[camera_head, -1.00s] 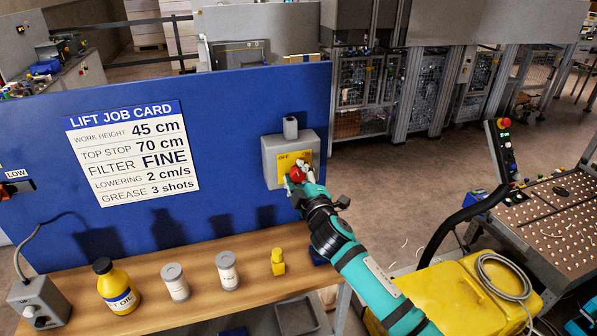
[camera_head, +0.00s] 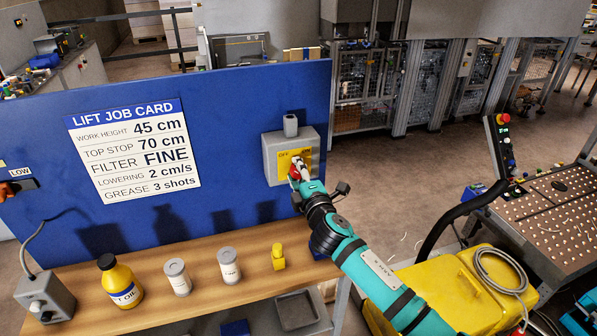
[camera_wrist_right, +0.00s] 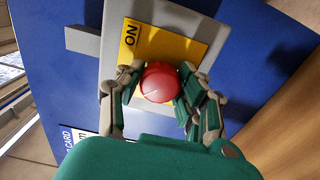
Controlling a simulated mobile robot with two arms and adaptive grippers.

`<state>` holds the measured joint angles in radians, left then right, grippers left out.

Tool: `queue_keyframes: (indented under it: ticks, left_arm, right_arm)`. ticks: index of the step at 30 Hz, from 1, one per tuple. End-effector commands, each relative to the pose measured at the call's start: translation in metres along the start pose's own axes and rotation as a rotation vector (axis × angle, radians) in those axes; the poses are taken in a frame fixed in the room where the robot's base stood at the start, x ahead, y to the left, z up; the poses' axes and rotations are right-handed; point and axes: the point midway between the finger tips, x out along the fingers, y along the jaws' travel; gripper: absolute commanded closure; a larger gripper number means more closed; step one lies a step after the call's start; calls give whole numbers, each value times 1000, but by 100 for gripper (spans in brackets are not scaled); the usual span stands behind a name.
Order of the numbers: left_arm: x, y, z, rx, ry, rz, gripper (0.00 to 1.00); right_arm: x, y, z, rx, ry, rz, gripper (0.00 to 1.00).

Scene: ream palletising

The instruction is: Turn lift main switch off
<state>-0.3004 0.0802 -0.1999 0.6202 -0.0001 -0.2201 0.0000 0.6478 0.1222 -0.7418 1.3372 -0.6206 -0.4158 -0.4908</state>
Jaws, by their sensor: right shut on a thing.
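The lift main switch is a grey box (camera_head: 270,158) with a yellow plate (camera_head: 284,166) on the blue panel. OFF and ON are printed on the plate; the right wrist view shows ON on the yellow plate (camera_wrist_right: 186,48). A red knob (camera_wrist_right: 158,82) sits at the middle of the plate. My right gripper (camera_wrist_right: 157,90) has its fingers on both sides of the red knob and is shut on it. In the head view my right gripper (camera_head: 299,172) covers most of the knob and part of the plate. My left gripper does not show.
A job card (camera_head: 135,150) hangs on the blue panel (camera_head: 230,110). Below it a wooden bench (camera_head: 205,262) holds a yellow oil bottle (camera_head: 120,285), two grey cans, a small yellow item (camera_head: 278,258) and a grey control box (camera_head: 45,298). A yellow machine (camera_head: 440,285) stands at right.

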Motion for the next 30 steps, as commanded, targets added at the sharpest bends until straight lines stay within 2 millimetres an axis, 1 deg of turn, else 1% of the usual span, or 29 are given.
queue_keyframes:
  ticks: [8,9,14,23,26,30]
  left_arm:
    - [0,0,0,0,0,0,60]
    - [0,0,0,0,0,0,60]
    - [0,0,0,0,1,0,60]
    - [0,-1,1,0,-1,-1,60]
    - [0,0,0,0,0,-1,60]
    - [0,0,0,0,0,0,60]
  right_arm:
    - [0,-2,0,-3,0,-4,96]
    - [0,-2,0,-3,0,-4,60]
    - [0,-2,0,-2,0,-3,39]
    - [-1,-1,0,-1,0,-1,39]
    - [-8,-1,0,0,0,0,39]
    - [-28,-1,0,-2,1,-1,39]
